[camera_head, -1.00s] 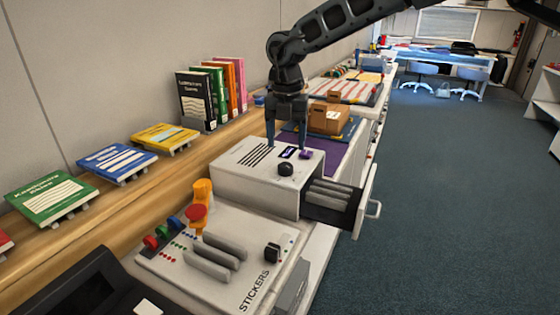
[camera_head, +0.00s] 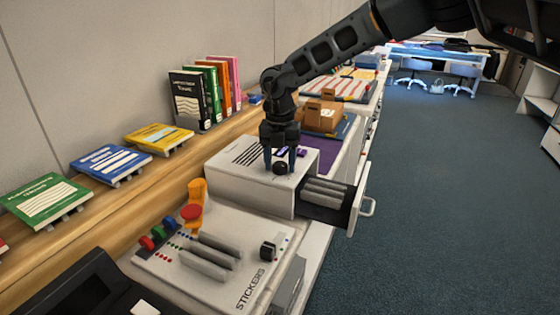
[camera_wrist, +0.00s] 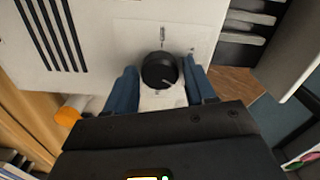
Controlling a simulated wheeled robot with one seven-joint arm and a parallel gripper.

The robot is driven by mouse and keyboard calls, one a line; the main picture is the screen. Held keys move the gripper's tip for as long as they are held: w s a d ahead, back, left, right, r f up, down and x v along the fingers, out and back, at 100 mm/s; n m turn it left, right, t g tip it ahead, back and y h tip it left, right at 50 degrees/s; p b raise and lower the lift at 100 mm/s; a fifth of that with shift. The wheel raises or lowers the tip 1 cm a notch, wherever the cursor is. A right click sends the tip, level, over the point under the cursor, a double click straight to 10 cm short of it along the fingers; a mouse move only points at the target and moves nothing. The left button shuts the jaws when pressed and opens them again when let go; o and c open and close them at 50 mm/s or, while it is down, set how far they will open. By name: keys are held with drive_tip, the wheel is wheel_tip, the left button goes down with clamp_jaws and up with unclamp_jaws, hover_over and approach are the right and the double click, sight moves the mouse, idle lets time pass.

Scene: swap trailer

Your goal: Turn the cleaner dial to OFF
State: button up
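The cleaner is a white box (camera_head: 236,177) with dark vent slots, a small display and an open side drawer. Its round black dial (camera_head: 281,168) is on the top face. In the wrist view the dial (camera_wrist: 160,70) has a pale pointer line toward the lower right, and a small mark stands beyond it on a pale plate. I cannot read any OFF label. My gripper (camera_head: 280,160) points down over the dial. In the wrist view its blue fingers (camera_wrist: 160,85) are apart, one on each side of the dial, with gaps showing. Whether they touch it I cannot tell.
The open drawer (camera_head: 358,204) with grey rolls juts out to the right. A sticker machine (camera_head: 190,283) with an orange lever stands in front. Books (camera_head: 205,95) line the wooden shelf. A cardboard box (camera_head: 320,116) is behind. The floor at right is clear.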

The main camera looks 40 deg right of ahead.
drive_tip(key=c, duration=0.7)
drive_tip(key=shift+c, duration=0.2)
drive_tip(key=shift+n, duration=0.3)
drive_tip(key=n+p, duration=0.1)
drive_tip(key=n, duration=0.3)
drive_tip(key=shift+n, duration=0.3)
drive_tip(key=n+p, duration=0.1)
drive_tip(key=n, duration=1.1)
drive_tip(key=shift+n, duration=0.3)
drive_tip(key=n, duration=0.5)
drive_tip(key=shift+n, duration=0.7)
